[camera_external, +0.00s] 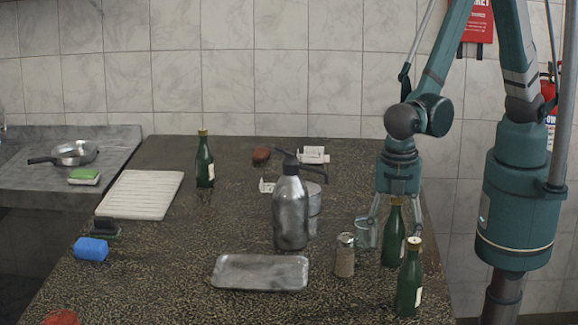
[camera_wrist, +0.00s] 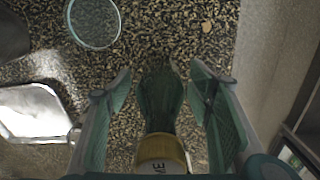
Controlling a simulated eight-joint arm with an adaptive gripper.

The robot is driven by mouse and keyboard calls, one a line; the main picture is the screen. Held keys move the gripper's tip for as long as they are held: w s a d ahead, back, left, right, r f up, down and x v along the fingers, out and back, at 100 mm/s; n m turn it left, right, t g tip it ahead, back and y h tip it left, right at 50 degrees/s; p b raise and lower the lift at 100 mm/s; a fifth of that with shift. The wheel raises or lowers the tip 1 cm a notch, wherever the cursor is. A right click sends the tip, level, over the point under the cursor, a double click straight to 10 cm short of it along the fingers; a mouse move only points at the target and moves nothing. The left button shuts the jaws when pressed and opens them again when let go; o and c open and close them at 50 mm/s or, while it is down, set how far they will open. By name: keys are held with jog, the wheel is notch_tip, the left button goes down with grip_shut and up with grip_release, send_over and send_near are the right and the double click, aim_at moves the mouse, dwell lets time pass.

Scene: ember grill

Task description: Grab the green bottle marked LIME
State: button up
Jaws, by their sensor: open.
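Three green bottles show in the external view. One bottle (camera_external: 394,228) stands upright directly under my gripper (camera_external: 396,218), at the right of the counter. Another bottle (camera_external: 410,283) stands at the front right, and a third (camera_external: 205,163) at the back left. In the wrist view, my gripper (camera_wrist: 160,72) is open, with a finger on each side of a green bottle (camera_wrist: 160,103). Its gold top (camera_wrist: 163,150) carries partly visible letters that look like "ME"; the rest is hidden. I cannot read any label in the external view.
A shaker (camera_external: 345,257), metal tray (camera_external: 260,273) and metal spray bottle (camera_external: 290,210) are to the left. A white board (camera_external: 140,195) lies far left.

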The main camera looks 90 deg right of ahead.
aim_at(397, 200)
jog(key=c, duration=1.2)
jog(key=shift+r, duration=0.2)
jog(key=shift+c, duration=0.2)
jog(key=shift+r, duration=4.8)
